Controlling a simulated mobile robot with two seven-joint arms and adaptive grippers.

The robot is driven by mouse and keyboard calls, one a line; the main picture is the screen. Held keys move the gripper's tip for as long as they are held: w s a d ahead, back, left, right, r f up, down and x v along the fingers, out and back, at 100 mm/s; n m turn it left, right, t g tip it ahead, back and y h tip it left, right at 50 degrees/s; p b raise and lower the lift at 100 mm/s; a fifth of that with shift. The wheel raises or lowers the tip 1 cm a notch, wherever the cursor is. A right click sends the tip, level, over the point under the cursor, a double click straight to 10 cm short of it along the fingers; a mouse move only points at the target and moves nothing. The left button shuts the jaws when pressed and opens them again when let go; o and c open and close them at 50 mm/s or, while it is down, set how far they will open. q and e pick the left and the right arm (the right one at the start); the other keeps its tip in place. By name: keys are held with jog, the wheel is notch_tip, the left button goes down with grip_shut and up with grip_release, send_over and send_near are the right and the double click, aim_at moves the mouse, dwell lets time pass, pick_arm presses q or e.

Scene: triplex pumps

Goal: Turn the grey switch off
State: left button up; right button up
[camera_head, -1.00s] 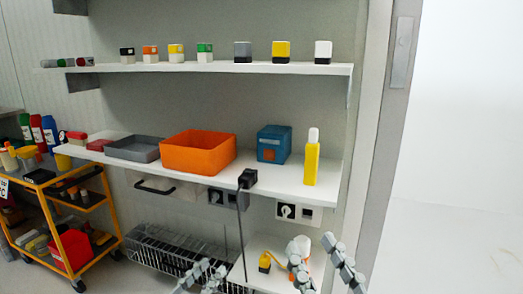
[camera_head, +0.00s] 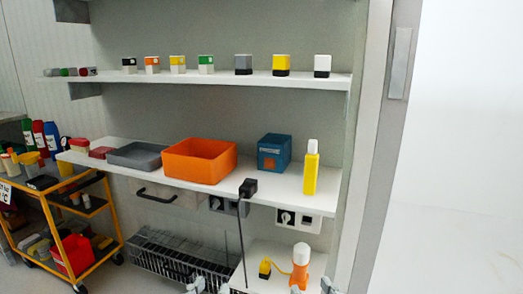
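Two switch panels are fixed under the front edge of the middle shelf. A grey panel (camera_head: 229,207) with dark parts is partly hidden by a black plug-like object (camera_head: 248,187) and its cord. A lighter panel (camera_head: 298,219) to its right carries a black rotary knob (camera_head: 285,217) on a white square. I cannot read either setting. My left gripper (camera_head: 210,287) shows only its fingertips at the bottom edge, apart and empty, well below the grey panel. My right gripper (camera_head: 313,287) shows only its fingertips at the bottom, apart, below the lighter panel.
An orange bin (camera_head: 200,162), a grey tray (camera_head: 135,155), a blue box (camera_head: 274,152) and a yellow bottle (camera_head: 311,168) stand on the middle shelf. An orange-and-white object (camera_head: 300,266) stands on the lower shelf. A wire basket (camera_head: 165,255) and a yellow trolley (camera_head: 65,235) are to the left.

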pick_arm(q)
jog(key=s+a+f+g+y+p, duration=0.2)
jog(key=a+f+g+y+p, duration=0.4)
jog(key=f, duration=0.9)
pick_arm(e)
jog(key=s+d+f+g+h+b, duration=0.15)
jog(key=d+f+g+h, duration=0.45)
jog(key=f, duration=0.9)
pick_arm(q)
jog(key=s+a+f+n+g+p, duration=0.2)
jog(key=s+a+f+g+p, duration=0.1)
jog(key=s+a+f+g, duration=0.4)
jog(key=s+a+f, duration=0.3)
jog(key=s+a, duration=0.1)
jog(key=shift+s+a+g+y+p, duration=0.2)
jog(key=shift+a+g+y+p, duration=0.1)
jog(key=shift+a+g+p, duration=0.1)
pick_arm(e)
jog(key=s+d+f+m+g, duration=0.2)
jog(key=s+d+f+g, duration=0.5)
jog(key=s+d+f, duration=0.3)
jog(key=shift+s+d+g+h, duration=0.4)
jog(key=shift+s+d, duration=0.5)
jog(key=shift+s, duration=0.05)
